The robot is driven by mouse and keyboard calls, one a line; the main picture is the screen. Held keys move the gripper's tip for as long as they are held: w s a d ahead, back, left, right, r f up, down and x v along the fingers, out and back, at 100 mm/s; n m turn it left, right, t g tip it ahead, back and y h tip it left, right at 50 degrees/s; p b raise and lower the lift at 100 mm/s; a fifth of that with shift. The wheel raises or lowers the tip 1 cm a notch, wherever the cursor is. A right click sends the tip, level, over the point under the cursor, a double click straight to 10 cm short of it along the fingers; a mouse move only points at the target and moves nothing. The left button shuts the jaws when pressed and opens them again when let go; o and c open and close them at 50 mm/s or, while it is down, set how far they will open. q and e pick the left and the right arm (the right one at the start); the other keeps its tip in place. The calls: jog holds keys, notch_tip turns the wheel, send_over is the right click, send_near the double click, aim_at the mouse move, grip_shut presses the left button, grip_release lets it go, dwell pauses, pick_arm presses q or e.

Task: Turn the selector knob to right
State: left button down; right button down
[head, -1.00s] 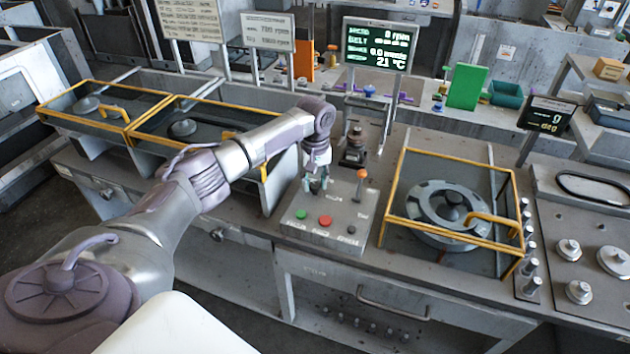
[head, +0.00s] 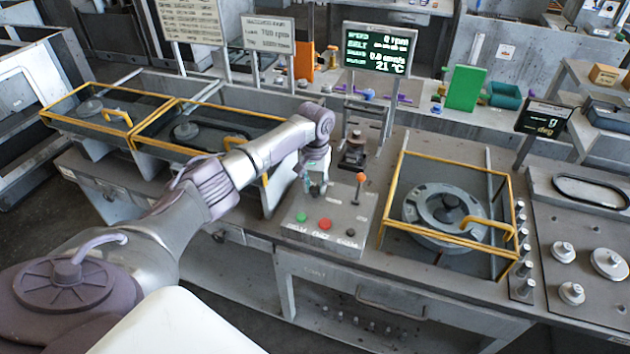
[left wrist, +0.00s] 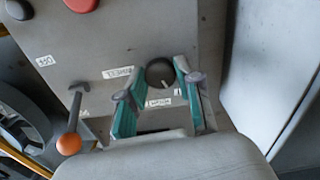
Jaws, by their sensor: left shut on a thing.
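The selector knob (left wrist: 160,72) is a dark round knob with a light pointer mark, on the grey control box (head: 322,232). In the left wrist view it sits between the teal fingers of my left gripper (left wrist: 158,82), which is shut on it. The pointer mark faces toward the lower edge of that view, slightly right. In the head view my left gripper (head: 316,186) reaches down to the back part of the box and hides the knob. My right gripper is not in view.
An orange-tipped lever (head: 360,183) stands close beside the gripper. Green (head: 300,217) and red (head: 324,224) buttons lie on the box's front. A yellow-framed guard (head: 396,190) over a round housing stands to the right. A lit display (head: 375,50) stands behind.

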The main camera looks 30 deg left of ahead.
aim_at(315, 188)
pick_arm(q)
jog(key=m+p, duration=0.1)
jog(key=m, duration=0.2)
jog(key=shift+m, duration=2)
jog(key=shift+w, duration=0.1)
jog(key=c, duration=0.8)
grip_release()
jog(key=shift+r, duration=0.1)
notch_tip(315, 188, up, 12)
jog(key=shift+f, duration=0.1)
